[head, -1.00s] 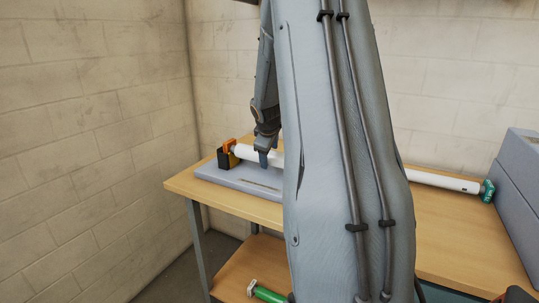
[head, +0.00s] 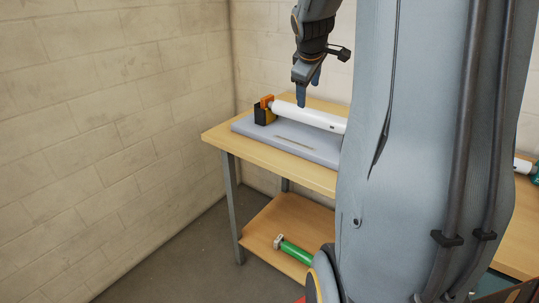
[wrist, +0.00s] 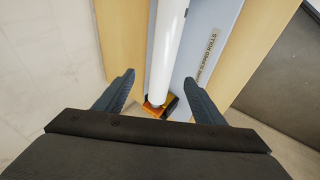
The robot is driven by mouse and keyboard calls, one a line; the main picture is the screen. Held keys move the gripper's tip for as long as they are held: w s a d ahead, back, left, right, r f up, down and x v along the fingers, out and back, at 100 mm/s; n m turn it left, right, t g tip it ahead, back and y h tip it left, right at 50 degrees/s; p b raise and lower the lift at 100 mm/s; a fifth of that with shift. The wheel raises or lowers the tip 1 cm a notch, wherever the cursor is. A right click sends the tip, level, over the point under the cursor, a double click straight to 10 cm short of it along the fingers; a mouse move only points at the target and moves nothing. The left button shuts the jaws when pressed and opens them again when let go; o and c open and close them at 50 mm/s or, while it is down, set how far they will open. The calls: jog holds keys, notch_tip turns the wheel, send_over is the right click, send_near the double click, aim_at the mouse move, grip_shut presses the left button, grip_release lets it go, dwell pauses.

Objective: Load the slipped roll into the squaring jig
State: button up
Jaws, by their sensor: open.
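A white roll (head: 312,118) with an orange end piece (head: 267,101) lies along the grey jig plate (head: 285,140) on the wooden table. Its orange end is at a black block (head: 263,114) at the plate's left end; its right part is hidden behind my arm. My gripper (head: 309,92) is open and empty, just above the roll. In the wrist view the roll (wrist: 167,45) runs between the open fingers (wrist: 159,83). The plate (wrist: 209,20) there bears a label reading in part "SLIPPED ROLLS" (wrist: 206,57).
Another white roll (head: 522,166) with a teal end (head: 535,173) lies at the right, mostly hidden by my arm. A green roll (head: 296,251) lies on the lower shelf (head: 262,229). A block wall (head: 110,120) stands at the left.

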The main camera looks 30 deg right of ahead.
jog(key=s+a+f+m+g+y, duration=0.1)
jog(key=s+a+f, duration=0.3)
jog(key=a, duration=0.5)
jog(key=s+a+f+m+y, duration=0.1)
jog(key=a+f+y, duration=0.1)
jog(key=a+f, duration=0.5)
jog(key=s+a+f+m+g, duration=0.1)
jog(key=s+a+f, duration=0.2)
jog(key=s+a, duration=0.4)
jog(key=s+a+f+m+g+y, duration=0.1)
jog(key=s+a+f+m+g, duration=0.1)
jog(key=s+a, duration=0.5)
jog(key=a+f, duration=0.1)
jog(key=a, duration=0.2)
jog(key=shift+s+a+f+y, duration=0.15)
jog(key=shift+s+y, duration=0.15)
jog(key=shift+s, duration=0.1)
